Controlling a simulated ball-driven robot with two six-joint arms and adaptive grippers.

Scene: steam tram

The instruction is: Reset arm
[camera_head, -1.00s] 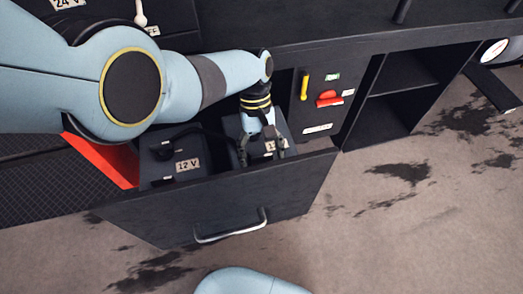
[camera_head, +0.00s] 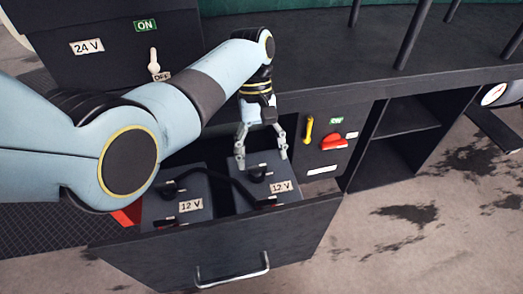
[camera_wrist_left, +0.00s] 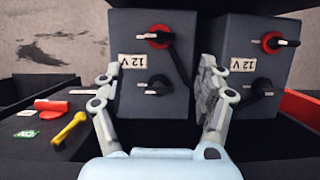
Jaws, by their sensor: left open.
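My left gripper (camera_head: 262,155) is open and empty above the right-hand battery (camera_head: 285,220) in the open drawer (camera_head: 215,240). Its fingers point down. In the left wrist view the gripper (camera_wrist_left: 158,85) shows with its fingers spread, with that 12 V battery (camera_wrist_left: 150,90) beyond them. A second 12 V battery (camera_head: 168,212) stands to the left in the drawer, and a dark cable joins the two. My left arm comes in from the left and crosses over the drawer. My right gripper is not in view.
A panel right of the gripper has a yellow lever (camera_head: 308,130) and a red switch (camera_head: 334,142). A 24 V box (camera_head: 110,65) with an ON/OFF lever (camera_head: 153,65) stands at the back left. Open shelves (camera_head: 405,125) are at the right.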

